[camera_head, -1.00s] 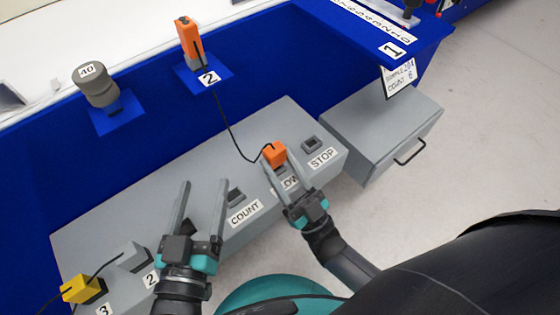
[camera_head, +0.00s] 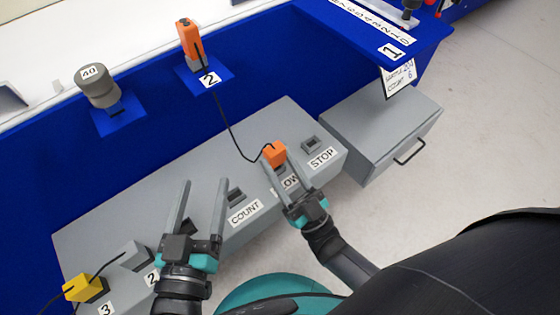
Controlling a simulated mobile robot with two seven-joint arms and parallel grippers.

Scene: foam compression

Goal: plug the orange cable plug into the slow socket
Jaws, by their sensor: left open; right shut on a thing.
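The orange cable plug (camera_head: 274,152) is between the fingertips of my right gripper (camera_head: 280,167), which is shut on it. The socket opening is hidden, so I cannot tell how deep the plug sits. A black cable (camera_head: 232,132) runs from the plug up to the orange device (camera_head: 190,42) on the stand marked 2. My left gripper (camera_head: 204,182) is open and empty above the grey box (camera_head: 165,212), left of the COUNT socket (camera_head: 236,196).
The STOP socket (camera_head: 311,144) is free, just right of the orange plug. A yellow plug (camera_head: 82,288) sits at the lower left by label 3. A grey weight marked 40 (camera_head: 96,86) stands behind. A grey drawer box (camera_head: 380,135) with a handle is at the right.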

